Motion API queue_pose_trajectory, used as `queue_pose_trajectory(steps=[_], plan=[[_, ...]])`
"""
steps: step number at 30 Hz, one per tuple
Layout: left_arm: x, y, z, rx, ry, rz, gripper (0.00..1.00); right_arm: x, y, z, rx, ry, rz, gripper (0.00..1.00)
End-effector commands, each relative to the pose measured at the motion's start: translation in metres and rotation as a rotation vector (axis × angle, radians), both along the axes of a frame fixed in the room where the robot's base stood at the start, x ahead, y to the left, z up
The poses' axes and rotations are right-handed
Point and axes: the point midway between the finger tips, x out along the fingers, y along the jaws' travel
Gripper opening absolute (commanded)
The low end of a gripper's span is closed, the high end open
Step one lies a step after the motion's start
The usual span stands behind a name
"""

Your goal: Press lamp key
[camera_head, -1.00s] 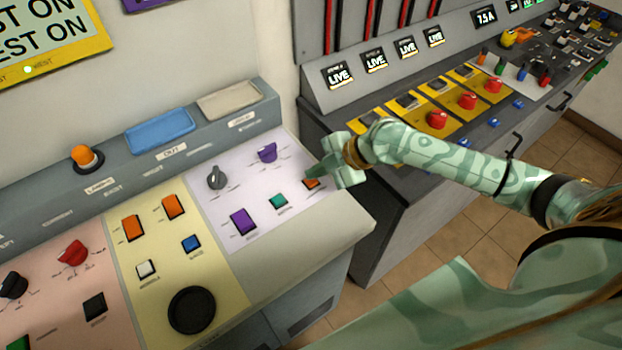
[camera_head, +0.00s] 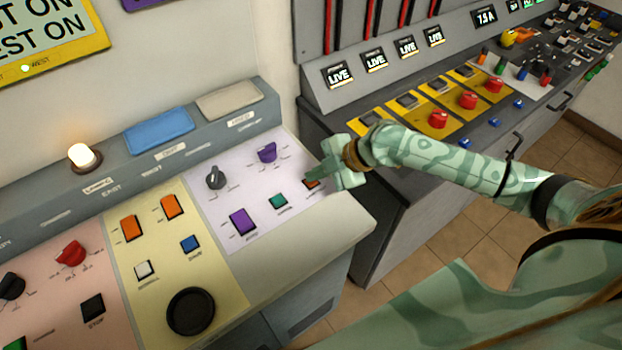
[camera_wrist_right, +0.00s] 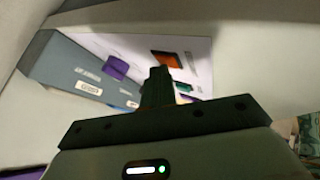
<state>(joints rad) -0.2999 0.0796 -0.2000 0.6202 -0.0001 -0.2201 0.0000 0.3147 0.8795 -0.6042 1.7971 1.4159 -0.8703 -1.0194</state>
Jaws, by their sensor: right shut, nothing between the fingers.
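My right gripper (camera_head: 314,173) is shut and empty, at the right end of the white panel (camera_head: 205,202). Its fingertips are over a small orange key (camera_head: 311,183), which they partly hide. In the right wrist view the shut fingers (camera_wrist_right: 157,72) point at this orange key (camera_wrist_right: 168,57); I cannot tell whether they touch it. The key's label is not readable. A round lamp (camera_head: 84,157) on the console's raised ledge glows bright white. My left gripper is not in view.
A green key (camera_head: 279,201), a purple key (camera_head: 242,222), a grey knob (camera_head: 215,177) and a purple knob (camera_head: 267,152) are on the same panel.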

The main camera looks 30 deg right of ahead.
Motion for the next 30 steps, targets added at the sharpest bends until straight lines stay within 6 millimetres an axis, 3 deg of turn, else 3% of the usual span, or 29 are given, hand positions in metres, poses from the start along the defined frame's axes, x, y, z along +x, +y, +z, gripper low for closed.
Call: queue_pose_trajectory(steps=[30], plan=[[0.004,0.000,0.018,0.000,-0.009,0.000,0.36,-0.001,0.000,0.021,-0.001,0.001,0.000,0.00]])
